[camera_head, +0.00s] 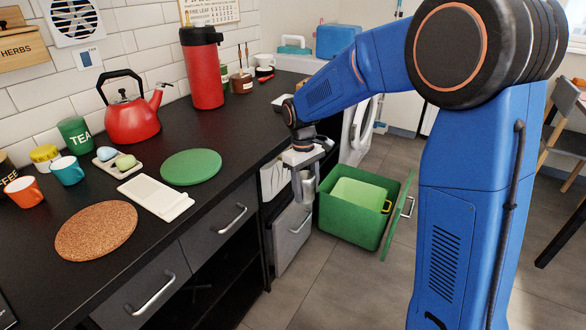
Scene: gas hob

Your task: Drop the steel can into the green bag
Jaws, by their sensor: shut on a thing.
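The steel can (307,185) is a small grey cylinder held upright below the end of my arm. My gripper (302,172) is shut on it, and its fingers hide part of the can. The can is in the air off the counter's right end, to the left of the green bin. The green bag (358,194) shows as a pale green lining inside an open dark green bin (345,227) low near the floor. My gripper is apart from the bag, up and to its left in the picture.
A green panel with a handle (397,220) stands at the bin's right side. A grey drawer front (293,236) is below my gripper. The black counter (235,128) holds a red kettle (132,118), a red flask (203,75) and cups. Grey floor (335,280) in front is clear.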

